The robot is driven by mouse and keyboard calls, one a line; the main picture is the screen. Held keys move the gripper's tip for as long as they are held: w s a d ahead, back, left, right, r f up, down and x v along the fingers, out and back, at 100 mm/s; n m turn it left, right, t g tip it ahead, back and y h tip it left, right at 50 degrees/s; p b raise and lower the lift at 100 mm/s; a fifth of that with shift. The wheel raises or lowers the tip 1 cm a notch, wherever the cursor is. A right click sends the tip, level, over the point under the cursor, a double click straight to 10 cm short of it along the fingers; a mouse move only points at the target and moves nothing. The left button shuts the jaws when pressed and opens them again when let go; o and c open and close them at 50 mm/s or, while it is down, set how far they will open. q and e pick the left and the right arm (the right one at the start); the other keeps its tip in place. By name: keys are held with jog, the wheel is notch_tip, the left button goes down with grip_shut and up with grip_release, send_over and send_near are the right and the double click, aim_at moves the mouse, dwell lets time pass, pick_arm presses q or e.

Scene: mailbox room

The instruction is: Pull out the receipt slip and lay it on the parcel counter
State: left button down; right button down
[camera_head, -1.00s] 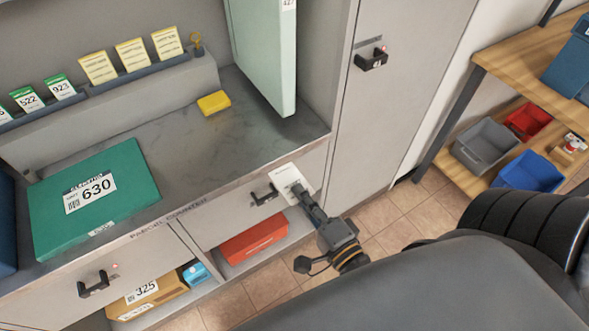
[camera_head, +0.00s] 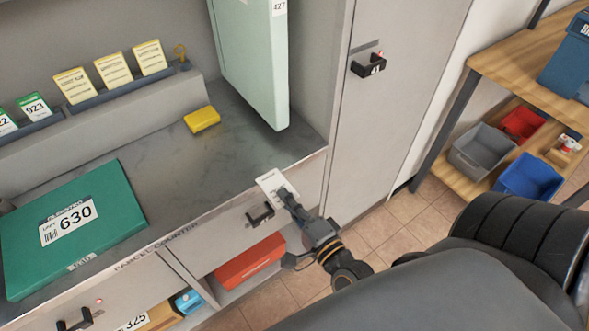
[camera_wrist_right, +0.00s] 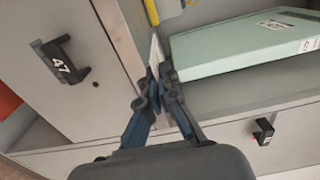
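The white receipt slip (camera_head: 272,183) is held in my right gripper (camera_head: 287,199), which is shut on its lower end. In the head view the slip overlaps the front edge of the parcel counter (camera_head: 190,185); its height above the counter is hard to tell. The right wrist view shows the slip (camera_wrist_right: 155,47) nearly edge-on between the fingertips (camera_wrist_right: 157,77). The counter is grey and its front edge reads "PARCEL COUNTER". My left gripper is not in view.
A teal parcel (camera_head: 105,215) labelled 630 lies on the counter's left, with a yellow block (camera_head: 202,119) near the back. A pale green panel-like parcel (camera_head: 255,60) stands at the right. A dark drawer handle (camera_head: 260,216) is below the slip. The counter's middle is clear.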

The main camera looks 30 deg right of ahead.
aim_at(273, 189)
jog(key=shift+w+f, duration=0.2)
jog(key=shift+w, duration=0.3)
jog(key=w, duration=0.1)
jog(key=w+f+b, duration=0.1)
jog(key=w, duration=0.1)
jog(key=w+f, duration=0.1)
jog(key=shift+w+a, duration=0.1)
jog(key=shift+w, duration=0.05)
jog(key=shift+w+f, duration=0.3)
jog(key=shift+w, duration=0.25)
jog(key=c, duration=1.4)
grip_release()
jog(key=shift+c, duration=0.2)
jog(key=shift+s, duration=0.1)
